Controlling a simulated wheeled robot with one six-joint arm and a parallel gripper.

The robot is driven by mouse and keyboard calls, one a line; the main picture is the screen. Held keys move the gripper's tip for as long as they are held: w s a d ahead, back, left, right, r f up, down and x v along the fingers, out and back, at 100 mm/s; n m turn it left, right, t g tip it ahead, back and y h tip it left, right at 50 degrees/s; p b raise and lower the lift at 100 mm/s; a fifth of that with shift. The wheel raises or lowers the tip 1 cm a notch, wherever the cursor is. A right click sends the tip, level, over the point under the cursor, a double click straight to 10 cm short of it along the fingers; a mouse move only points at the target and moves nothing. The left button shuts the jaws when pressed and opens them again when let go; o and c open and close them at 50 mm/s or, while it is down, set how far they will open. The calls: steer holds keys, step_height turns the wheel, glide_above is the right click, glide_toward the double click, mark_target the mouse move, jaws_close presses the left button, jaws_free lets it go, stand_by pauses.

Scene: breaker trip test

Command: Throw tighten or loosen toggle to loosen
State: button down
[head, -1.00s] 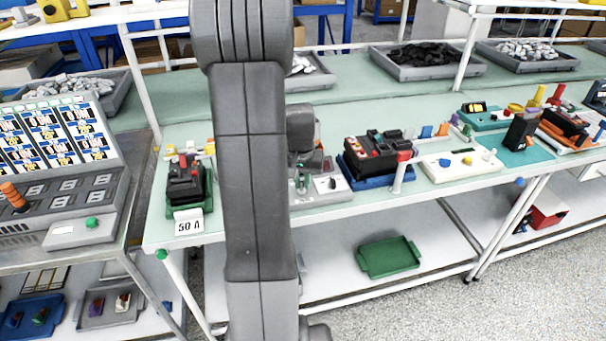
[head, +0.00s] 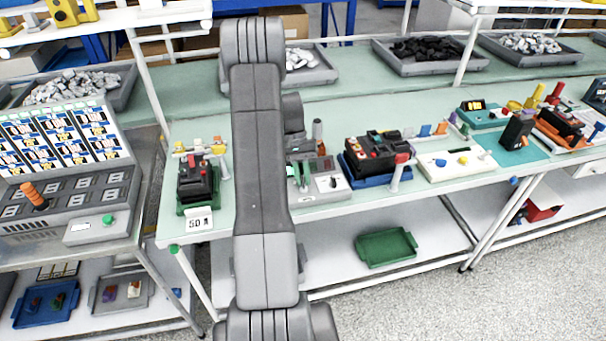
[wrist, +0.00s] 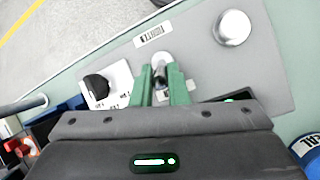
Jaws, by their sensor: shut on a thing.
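The toggle (wrist: 161,71) is a small metal lever with a pale rounded tip, standing on a grey panel (wrist: 198,40) in the wrist view. My gripper (wrist: 162,82) has green fingers, one on each side of the toggle, and is shut on it. The fingers and gripper body hide the lower part of the toggle. A small printed label (wrist: 153,36) lies beyond its tip; I cannot read it surely. In the head view the grey panel (head: 326,188) sits near the bench's front edge, partly behind my arm, with the green fingers of my gripper (head: 300,176) over its left part.
A breaker on a blue tray (head: 375,180) stands right of the panel. A breaker (head: 195,180) marked 50 A stands left.

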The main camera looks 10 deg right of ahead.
stand_by(0.4)
steer(key=c, duration=1.4)
jaws_free()
steer(key=shift+c, duration=0.2)
steer(key=shift+w, duration=0.1)
steer(key=b+v, duration=0.2)
steer(key=v, duration=1.1)
steer(key=shift+w+r, duration=0.15)
steer(key=shift+r, duration=0.2)
steer(key=shift+f, duration=0.1)
steer(key=p+x, duration=0.2)
steer(key=x, duration=1.1)
steer(key=shift+s+f, duration=0.25)
steer(key=shift+f, duration=0.05)
